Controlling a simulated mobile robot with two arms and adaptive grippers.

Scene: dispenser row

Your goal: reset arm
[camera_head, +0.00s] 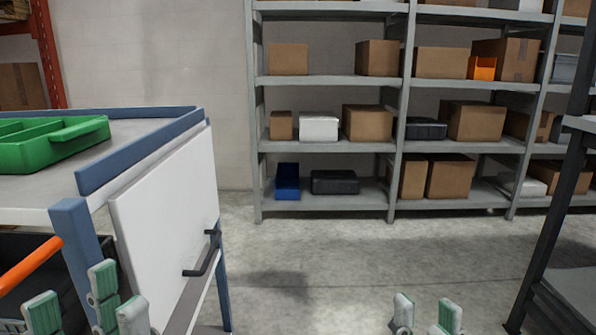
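My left gripper (92,304) is at the bottom left, in front of the blue-framed cart. Its pale green-grey fingertips are spread apart, with nothing seen between them. My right gripper (426,315) shows only as two fingertips at the bottom edge, right of centre. They stand apart with bare floor showing between them, and the rest of this gripper is below the picture.
The cart (138,147) at the left carries a green tray (70,142), with a white panel (165,215) on its side. An orange bar (30,265) is near my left gripper. Grey shelves (325,146) with boxes stand behind. A dark frame (560,210) is at right; floor between is clear.

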